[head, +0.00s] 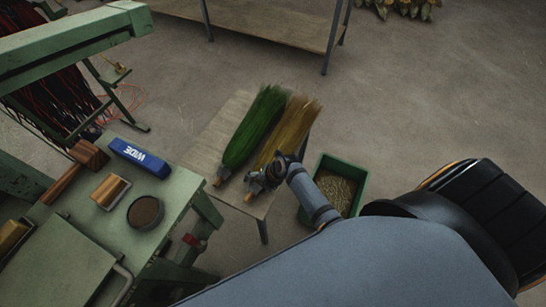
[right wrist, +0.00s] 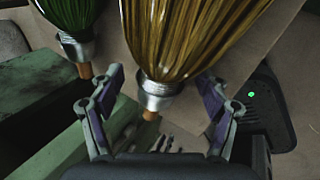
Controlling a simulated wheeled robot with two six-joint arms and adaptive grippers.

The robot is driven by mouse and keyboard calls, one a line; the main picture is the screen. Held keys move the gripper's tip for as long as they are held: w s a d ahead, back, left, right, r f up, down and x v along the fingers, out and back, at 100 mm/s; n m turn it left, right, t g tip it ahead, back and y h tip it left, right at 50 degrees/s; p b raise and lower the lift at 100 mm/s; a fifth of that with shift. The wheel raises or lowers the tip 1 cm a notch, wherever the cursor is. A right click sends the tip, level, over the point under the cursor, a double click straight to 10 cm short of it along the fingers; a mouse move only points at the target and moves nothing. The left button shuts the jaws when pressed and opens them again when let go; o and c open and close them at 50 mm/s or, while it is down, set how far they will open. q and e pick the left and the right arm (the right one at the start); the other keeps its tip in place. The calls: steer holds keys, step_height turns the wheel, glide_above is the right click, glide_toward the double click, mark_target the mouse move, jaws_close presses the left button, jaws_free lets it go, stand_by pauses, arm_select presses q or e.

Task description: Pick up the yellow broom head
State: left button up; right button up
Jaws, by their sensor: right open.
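The yellow broom head (head: 290,128) lies on a small wooden table (head: 214,140), beside a green broom head (head: 254,125) on its left. In the right wrist view the yellow broom head (right wrist: 185,35) has a metal collar (right wrist: 157,95) and a short wooden stub. My right gripper (head: 262,178) is at the collar end of the yellow broom head. In the right wrist view my right gripper (right wrist: 160,98) is open, with one finger on each side of the collar and gaps on both sides. My left gripper is not in view.
A green workbench (head: 165,215) stands at the left with a blue block (head: 140,157), a brown block and a round tin (head: 145,212). A green crate (head: 358,165) of straw-like bits stands right of the small table. The floor beyond is mostly clear.

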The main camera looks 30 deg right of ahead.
steer(key=c, duration=1.5)
steer(key=shift+r, duration=0.2)
